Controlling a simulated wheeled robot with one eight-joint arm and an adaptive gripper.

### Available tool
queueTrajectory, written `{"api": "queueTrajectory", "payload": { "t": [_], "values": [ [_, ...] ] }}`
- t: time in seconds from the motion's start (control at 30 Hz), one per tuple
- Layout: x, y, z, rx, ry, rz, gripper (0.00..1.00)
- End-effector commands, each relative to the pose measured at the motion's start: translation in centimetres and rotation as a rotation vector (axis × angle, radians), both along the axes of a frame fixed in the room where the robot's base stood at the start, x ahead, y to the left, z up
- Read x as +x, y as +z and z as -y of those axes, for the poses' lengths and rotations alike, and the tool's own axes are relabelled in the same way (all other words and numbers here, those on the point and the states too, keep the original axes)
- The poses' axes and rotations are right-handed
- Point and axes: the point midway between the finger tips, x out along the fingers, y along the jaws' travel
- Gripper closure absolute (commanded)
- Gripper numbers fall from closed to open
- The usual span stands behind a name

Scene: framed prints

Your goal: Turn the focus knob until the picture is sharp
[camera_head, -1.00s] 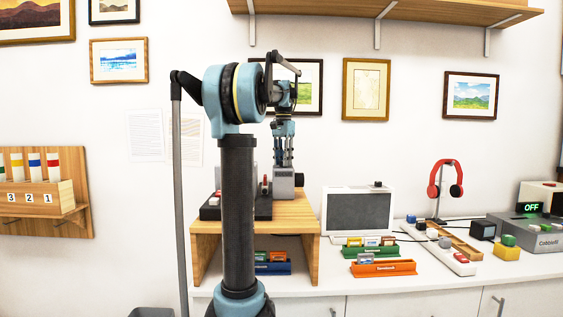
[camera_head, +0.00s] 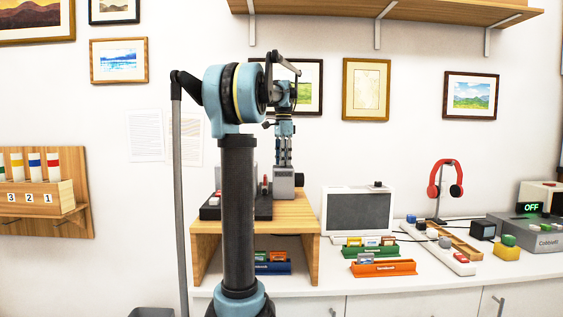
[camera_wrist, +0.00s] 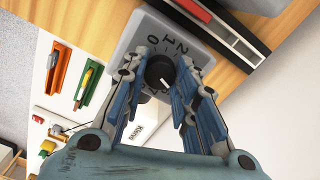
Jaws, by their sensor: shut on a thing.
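A round black knob (camera_wrist: 160,71) with a white pointer mark sits on a light grey dial plate (camera_wrist: 146,35) printed with 0, 1 and 2. My gripper (camera_wrist: 158,78) is shut on the knob, with its blue-grey fingers on either side. Part of the dial scale is hidden by the fingers. In the head view my gripper (camera_head: 284,166) points straight down at the top of a grey box (camera_head: 284,179) on a wooden stand; the knob is hidden there. A white-framed panel (camera_head: 358,211) with a plain dark grey face stands to the right.
A dark device (camera_head: 264,208) lies on the wooden stand (camera_head: 290,217), partly behind my arm. Green (camera_head: 370,251) and orange (camera_head: 383,268) trays stand to the right, with red headphones (camera_head: 445,180) behind. A shelf (camera_head: 400,14) hangs above. Framed prints hang on the wall.

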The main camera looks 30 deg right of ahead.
Motion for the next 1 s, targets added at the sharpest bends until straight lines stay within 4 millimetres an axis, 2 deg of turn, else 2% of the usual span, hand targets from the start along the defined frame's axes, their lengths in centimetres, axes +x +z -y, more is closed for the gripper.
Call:
{"api": "queueTrajectory", "payload": {
  "t": [0.3, 0.33, 0.4, 0.8, 1.0],
  "values": [
    [0.3, 0.1, -0.1, 0.0, 0.002, 0.006, 0.97],
    [0.3, 0.1, -0.1, 0.0, 0.002, 0.006, 0.69],
    [0.3, 0.1, -0.1, 0.0, 0.002, 0.006, 0.53],
    [0.1, 0.3, 0.0, 0.0, 0.001, 0.002, 0.52],
    [0.1, 2.4, 0.0, 0.0, 0.001, 0.002, 0.52]
  ]
}}
